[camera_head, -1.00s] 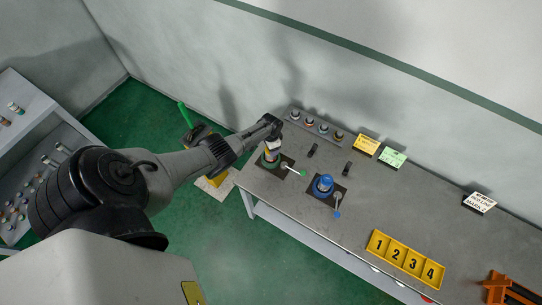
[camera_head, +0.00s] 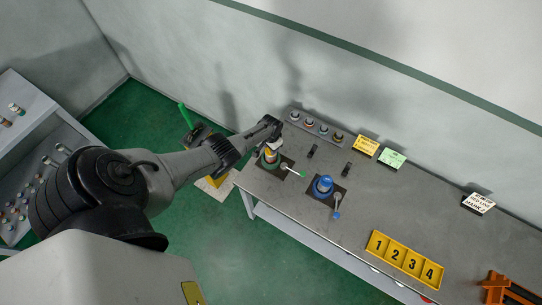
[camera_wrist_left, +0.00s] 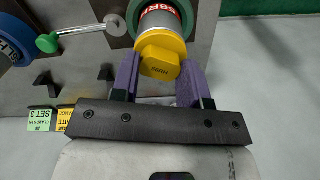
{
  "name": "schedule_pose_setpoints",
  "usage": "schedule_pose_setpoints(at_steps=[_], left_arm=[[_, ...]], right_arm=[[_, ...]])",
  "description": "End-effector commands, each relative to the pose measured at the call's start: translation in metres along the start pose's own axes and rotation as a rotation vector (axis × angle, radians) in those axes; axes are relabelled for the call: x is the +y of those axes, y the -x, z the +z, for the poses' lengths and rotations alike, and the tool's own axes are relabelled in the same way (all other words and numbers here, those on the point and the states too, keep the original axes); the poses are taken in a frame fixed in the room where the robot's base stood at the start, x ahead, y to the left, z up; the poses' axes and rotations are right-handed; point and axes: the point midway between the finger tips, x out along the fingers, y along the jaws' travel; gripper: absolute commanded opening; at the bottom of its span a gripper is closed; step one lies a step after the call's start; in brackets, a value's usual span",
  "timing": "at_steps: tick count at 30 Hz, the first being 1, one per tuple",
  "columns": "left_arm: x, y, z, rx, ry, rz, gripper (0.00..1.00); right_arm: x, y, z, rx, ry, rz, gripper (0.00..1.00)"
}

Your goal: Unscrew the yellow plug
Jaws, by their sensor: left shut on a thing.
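The yellow plug (camera_wrist_left: 160,58) caps the end of a grey pipe piece (camera_wrist_left: 162,20) with a red label in the left wrist view. The pipe stands in a green round vise (camera_wrist_left: 132,22) at the left end of the bench. My left gripper (camera_wrist_left: 158,72) has its purple fingers on both sides of the plug and is shut on it. In the head view my left gripper (camera_head: 266,138) reaches down over the green vise, partly hiding the plug and pipe. My right gripper is not in view.
A blue vise (camera_head: 323,186) stands to the right, its handle pointing toward the front edge. Behind are a rack of small fittings (camera_head: 315,127) and yellow and green signs (camera_head: 391,158). A yellow numbered tray (camera_head: 405,259) lies front right. The middle of the bench (camera_head: 400,200) is clear.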

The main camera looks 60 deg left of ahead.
Motion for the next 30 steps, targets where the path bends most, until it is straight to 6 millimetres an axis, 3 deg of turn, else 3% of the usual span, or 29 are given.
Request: schedule_pose_setpoints(at_steps=[15, 21, 30], left_arm=[[0.0004, 0.0008, 0.0003, -0.002, 0.794, 0.001, 0.13], [0.0003, 0.0006, -0.0001, 0.000, 0.926, 0.000, 0.13], [0.0002, 0.0004, 0.0000, 0.000, 0.938, 0.000, 0.13]], right_arm=[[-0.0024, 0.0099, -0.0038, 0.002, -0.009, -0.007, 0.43], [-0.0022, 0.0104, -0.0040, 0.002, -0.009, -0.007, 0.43], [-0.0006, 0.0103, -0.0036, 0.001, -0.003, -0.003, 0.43]])
